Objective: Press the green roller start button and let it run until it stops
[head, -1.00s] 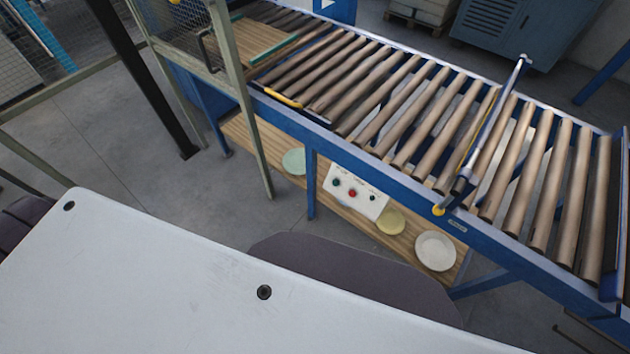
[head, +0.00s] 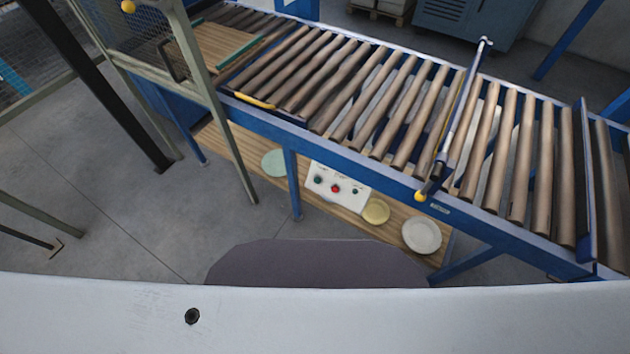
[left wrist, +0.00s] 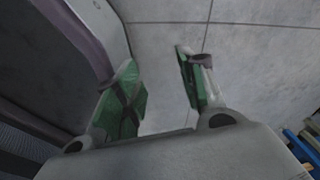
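The white control panel (head: 338,188) stands on the wooden shelf under the roller conveyor in the head view. It carries a red button (head: 336,189) in the middle, a green button (head: 318,180) to its left and another small green one (head: 354,192) to its right. Their labels are too small to read. The conveyor rollers (head: 400,110) are brown in a blue frame. My left gripper (left wrist: 160,88) shows in the left wrist view, with green pads apart and only grey floor between them. It is far from the panel. My right gripper is in no view.
A green plate (head: 274,163), a yellow plate (head: 376,211) and a white plate (head: 422,235) lie on the wooden shelf (head: 240,165). A blue leg (head: 292,185) stands just left of the panel. A wire-mesh cage (head: 140,40) is at the left. Grey floor (head: 130,220) is clear front left.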

